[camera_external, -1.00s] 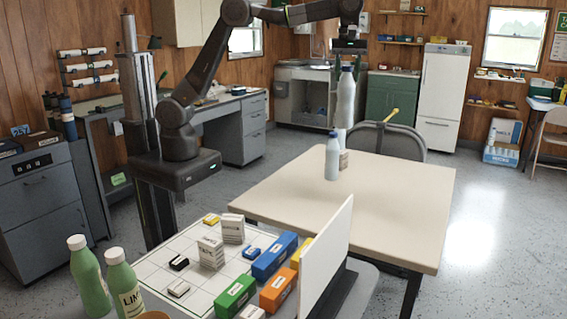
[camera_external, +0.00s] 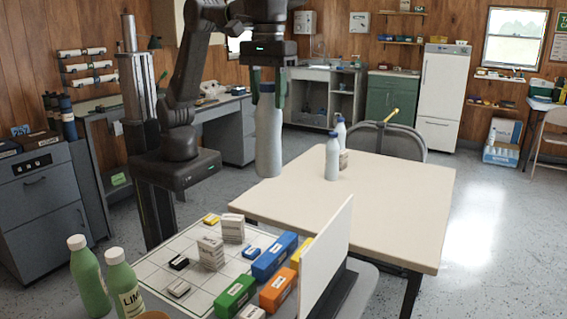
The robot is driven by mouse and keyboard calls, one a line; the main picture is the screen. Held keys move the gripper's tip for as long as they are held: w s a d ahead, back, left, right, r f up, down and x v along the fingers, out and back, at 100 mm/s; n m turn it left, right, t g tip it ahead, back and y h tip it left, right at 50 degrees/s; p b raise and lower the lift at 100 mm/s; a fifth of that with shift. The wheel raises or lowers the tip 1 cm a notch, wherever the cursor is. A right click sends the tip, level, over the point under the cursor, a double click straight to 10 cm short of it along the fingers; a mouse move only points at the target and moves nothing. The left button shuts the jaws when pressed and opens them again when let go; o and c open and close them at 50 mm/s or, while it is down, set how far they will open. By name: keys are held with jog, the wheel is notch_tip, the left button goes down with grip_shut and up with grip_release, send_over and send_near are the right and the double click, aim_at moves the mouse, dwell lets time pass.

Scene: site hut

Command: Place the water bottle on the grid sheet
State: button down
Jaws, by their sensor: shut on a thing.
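My gripper (camera_external: 267,88) is shut on a pale grey-white water bottle (camera_external: 268,140) with a blue cap. It holds the bottle upright in the air, left of the cream table and above and behind the grid sheet as pictured. The white grid sheet (camera_external: 205,297) lies on the near surface. Several small boxes stand on it, among them white cartons (camera_external: 211,252), a black box (camera_external: 179,262) and a yellow box (camera_external: 211,219).
Two similar bottles (camera_external: 332,158) stand on the cream table (camera_external: 400,195). Green bottles (camera_external: 88,275) stand left of the sheet. Blue (camera_external: 274,256), green (camera_external: 235,296) and orange boxes (camera_external: 278,290) line its right side, beside an upright white panel (camera_external: 327,258).

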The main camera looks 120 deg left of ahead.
jog(key=s+d+m, duration=0.1)
jog(key=s+d, duration=0.4)
jog(key=d, duration=0.3)
jog(key=s+d+m, duration=0.2)
jog(key=s+d, duration=0.2)
jog(key=d, duration=0.4)
notch_tip(320, 180, down, 28)
jog(key=p, duration=0.1)
jog(key=shift+a+p, duration=0.15)
jog(key=shift+p, duration=0.25)
jog(key=c, duration=0.7)
grip_release()
jog(key=shift+f, duration=0.1)
jog(key=shift+c, duration=0.2)
notch_tip(320, 180, up, 12)
jog(key=b, duration=0.1)
jog(key=shift+b, duration=0.3)
